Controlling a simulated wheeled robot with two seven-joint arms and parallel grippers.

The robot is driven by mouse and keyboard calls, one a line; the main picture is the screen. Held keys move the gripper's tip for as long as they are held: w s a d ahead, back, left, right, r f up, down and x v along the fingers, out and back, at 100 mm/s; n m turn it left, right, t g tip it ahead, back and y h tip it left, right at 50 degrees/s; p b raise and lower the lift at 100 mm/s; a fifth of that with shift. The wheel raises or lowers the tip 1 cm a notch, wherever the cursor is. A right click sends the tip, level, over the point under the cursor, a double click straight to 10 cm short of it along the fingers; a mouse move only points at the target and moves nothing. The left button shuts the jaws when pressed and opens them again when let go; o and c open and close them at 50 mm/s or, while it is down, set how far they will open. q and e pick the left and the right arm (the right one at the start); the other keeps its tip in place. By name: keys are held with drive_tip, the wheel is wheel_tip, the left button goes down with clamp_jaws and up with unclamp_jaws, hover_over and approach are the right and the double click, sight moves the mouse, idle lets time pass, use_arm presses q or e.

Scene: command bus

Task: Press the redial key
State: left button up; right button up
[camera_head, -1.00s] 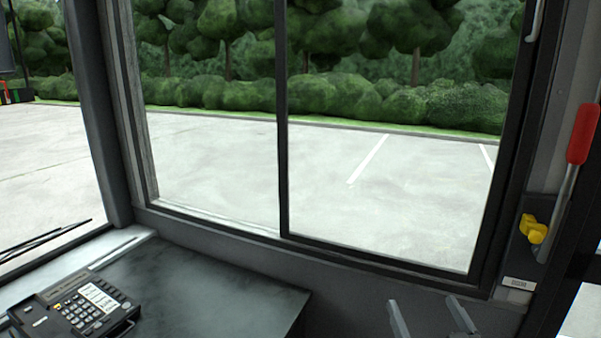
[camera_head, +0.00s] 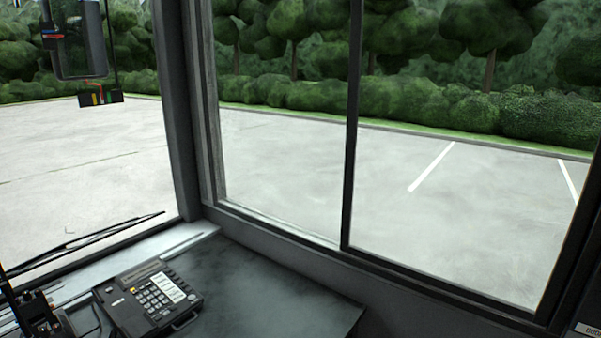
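A black desk phone (camera_head: 150,298) sits at the left end of the dark desk, in the lower left of the head view. It has a keypad of pale keys, a white label panel and a small orange spot on its face. The key markings are too small to read, so I cannot tell which key is redial. Neither of my grippers is in view now, and nothing touches the phone.
The dark desk (camera_head: 270,290) is clear to the right of the phone. Black equipment (camera_head: 40,318) with cables stands just left of the phone. Windows and their dark frame post (camera_head: 352,130) rise behind the desk.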

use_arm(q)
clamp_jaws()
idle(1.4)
